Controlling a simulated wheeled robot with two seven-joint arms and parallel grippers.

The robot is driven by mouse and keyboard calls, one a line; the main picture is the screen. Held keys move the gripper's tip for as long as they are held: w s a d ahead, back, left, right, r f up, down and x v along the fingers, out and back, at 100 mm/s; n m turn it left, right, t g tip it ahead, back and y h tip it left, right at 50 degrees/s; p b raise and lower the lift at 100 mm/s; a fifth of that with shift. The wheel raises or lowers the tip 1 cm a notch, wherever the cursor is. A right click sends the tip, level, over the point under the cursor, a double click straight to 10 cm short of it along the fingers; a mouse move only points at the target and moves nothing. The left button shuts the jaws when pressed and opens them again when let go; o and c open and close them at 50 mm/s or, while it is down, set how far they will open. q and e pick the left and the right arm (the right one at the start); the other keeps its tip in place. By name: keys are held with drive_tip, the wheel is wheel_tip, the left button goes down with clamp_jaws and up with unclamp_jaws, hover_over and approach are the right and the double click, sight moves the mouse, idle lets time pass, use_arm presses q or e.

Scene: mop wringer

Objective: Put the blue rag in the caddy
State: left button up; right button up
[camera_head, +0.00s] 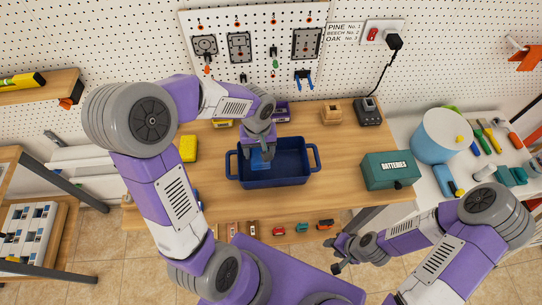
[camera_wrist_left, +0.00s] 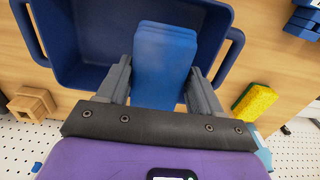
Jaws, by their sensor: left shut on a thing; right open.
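The blue rag (camera_wrist_left: 165,62) is a folded, lighter blue block held between the fingers of my left gripper (camera_wrist_left: 160,85) in the left wrist view. In the head view the rag (camera_head: 262,160) shows below my left gripper (camera_head: 258,150), over the left part of the caddy. The caddy (camera_head: 290,181) is a dark blue open tub with a handle at each end, on the wooden table. I cannot tell whether the rag touches the caddy floor. My right gripper (camera_head: 340,252) is open and empty, off the table's front edge at the lower right.
A yellow sponge (camera_head: 188,148) lies left of the caddy on the table (camera_head: 340,165). A green batteries box (camera_head: 390,170) stands to the right. A wooden block (camera_head: 331,112) and a dark charger (camera_head: 367,111) are behind. Several small items line the front edge.

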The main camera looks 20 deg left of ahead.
sight(259, 159)
use_arm(q)
drive_tip(key=f, duration=0.4)
drive_tip(key=shift+s+f+b, duration=0.2)
drive_tip(key=shift+f+b, duration=0.15)
wheel_tip(259, 159, down, 3)
drive_tip(key=shift+f+b, duration=0.1)
drive_tip(key=shift+b, duration=0.25)
drive_tip(key=shift+w, duration=0.1)
drive_tip(key=shift+f, duration=0.15)
drive_tip(key=o, duration=0.6)
drive_tip(key=shift+f, duration=0.1)
drive_tip(key=o, duration=0.4)
drive_tip(key=shift+o, duration=0.2)
drive_tip(key=shift+r, duration=0.2)
